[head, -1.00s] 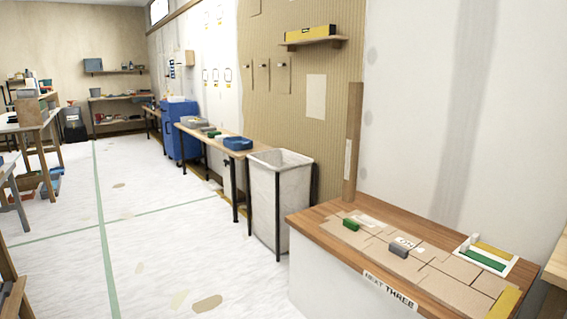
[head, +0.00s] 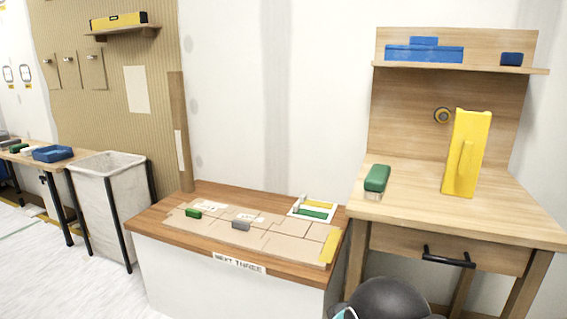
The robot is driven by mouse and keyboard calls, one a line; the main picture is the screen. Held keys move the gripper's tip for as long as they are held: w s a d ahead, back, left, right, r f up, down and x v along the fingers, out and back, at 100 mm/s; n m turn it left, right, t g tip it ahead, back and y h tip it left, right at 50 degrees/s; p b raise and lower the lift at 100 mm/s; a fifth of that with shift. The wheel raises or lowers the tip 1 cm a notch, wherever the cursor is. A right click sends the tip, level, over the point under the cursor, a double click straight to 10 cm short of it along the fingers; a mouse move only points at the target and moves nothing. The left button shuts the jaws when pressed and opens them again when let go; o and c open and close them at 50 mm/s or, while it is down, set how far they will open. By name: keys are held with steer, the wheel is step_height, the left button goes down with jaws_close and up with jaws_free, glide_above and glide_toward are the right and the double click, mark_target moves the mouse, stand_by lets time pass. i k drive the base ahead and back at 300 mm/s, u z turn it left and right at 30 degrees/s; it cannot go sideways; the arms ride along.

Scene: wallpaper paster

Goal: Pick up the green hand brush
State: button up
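A green brush-like block (head: 377,179) with a pale bristle edge below lies near the left front corner of the wooden workbench (head: 500,217) at right. It fits the green hand brush. A smaller green block (head: 193,213) lies on the cardboard on the low counter; I cannot tell whether it is also a brush. A dark rounded part of my own arm shows at the bottom edge, in front of the workbench. My gripper's fingers do not show.
A yellow tool (head: 466,155) stands upright right of the brush. The low counter (head: 150,221) left of the workbench holds a grey block (head: 241,225) and a white-framed tray (head: 299,209). A white bin (head: 105,200) stands farther left. Open floor shows at lower left.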

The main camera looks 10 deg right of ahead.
mark_target(374, 183)
steer(key=k, duration=0.6)
steer(key=z, duration=0.75)
steer(key=i, duration=1.05)
steer(key=u, duration=0.2)
